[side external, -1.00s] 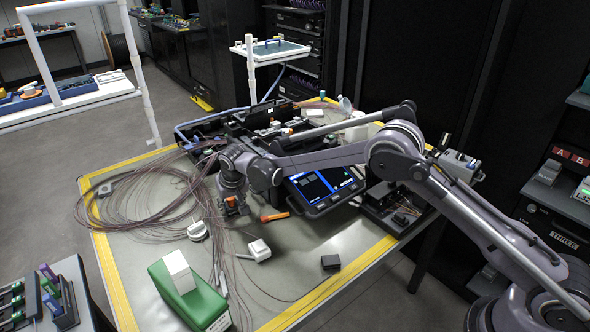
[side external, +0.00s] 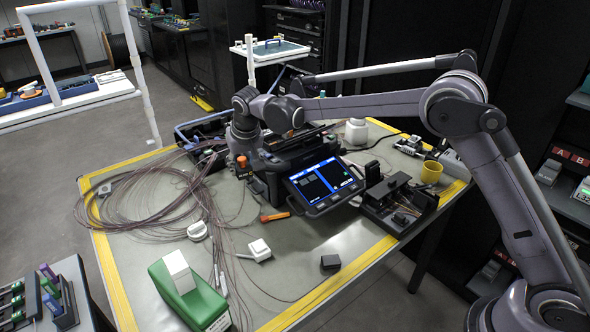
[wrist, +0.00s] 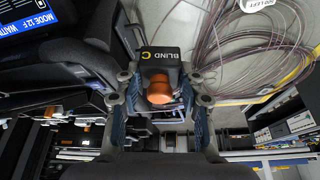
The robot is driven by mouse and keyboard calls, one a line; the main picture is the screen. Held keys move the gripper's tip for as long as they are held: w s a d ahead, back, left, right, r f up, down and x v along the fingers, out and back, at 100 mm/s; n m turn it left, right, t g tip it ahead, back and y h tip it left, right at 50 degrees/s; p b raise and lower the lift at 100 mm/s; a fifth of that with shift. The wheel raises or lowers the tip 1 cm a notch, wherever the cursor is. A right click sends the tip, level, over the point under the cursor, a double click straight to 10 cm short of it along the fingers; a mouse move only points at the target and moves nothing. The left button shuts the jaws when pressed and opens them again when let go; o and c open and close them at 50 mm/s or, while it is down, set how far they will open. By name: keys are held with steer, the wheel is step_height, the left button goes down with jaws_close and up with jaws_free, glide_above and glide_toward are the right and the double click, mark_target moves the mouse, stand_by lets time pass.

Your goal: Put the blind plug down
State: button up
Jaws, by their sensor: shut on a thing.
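The blind plug (wrist: 160,62) is a small black block marked "BLIND" and a yellow "C", with an orange knob. In the wrist view it sits between the two fingers of my gripper (wrist: 162,100), which is shut on it. In the side view the orange end of the plug (side external: 242,162) shows just below my gripper (side external: 243,152), at the left side of the splicer (side external: 290,163). My gripper is over the back left part of the table. I cannot tell whether the plug touches anything beneath it.
Loose brown fibre coils (side external: 130,205) spread over the table's left side. An orange tool (side external: 274,217), a white box (side external: 259,250) and a green block (side external: 200,304) lie in front. The front middle tabletop (side external: 300,240) is mostly clear.

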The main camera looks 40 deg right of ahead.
steer(key=s+d+r+m+h, duration=0.1)
steer(key=s+d+r, duration=0.2)
steer(key=s+d, duration=0.5)
steer(key=s+d+r+m, duration=0.1)
steer(key=s+d+r, duration=0.2)
steer(key=s+d, duration=0.55)
steer(key=s+d+f+m+g+h, duration=0.1)
steer(key=s+d+f+m, duration=0.3)
steer(key=d, duration=0.9)
steer(key=s+d+f+m+g+h, duration=0.15)
steer(key=d+m, duration=0.35)
steer(key=d, duration=0.7)
steer(key=s+d+f+m+g, duration=0.25)
steer(key=d+m, duration=0.25)
steer(key=d, duration=0.8)
steer(key=shift+t, duration=0.3)
steer(key=w+a+f, duration=0.1)
steer(key=w+f, duration=0.1)
steer(key=w, duration=0.1)
steer(key=w+a+f, duration=0.2)
steer(key=w, duration=0.1)
steer(key=w+a+f, duration=0.1)
steer(key=w+f, duration=0.2)
steer(key=shift+w+a+f, duration=0.1)
steer(key=shift+w+a, duration=0.25)
steer(key=shift+w, duration=0.05)
steer(key=shift+f, duration=2.05)
steer(key=shift+f, duration=0.2)
steer(key=o, duration=1.2)
steer(key=shift+c, duration=0.2)
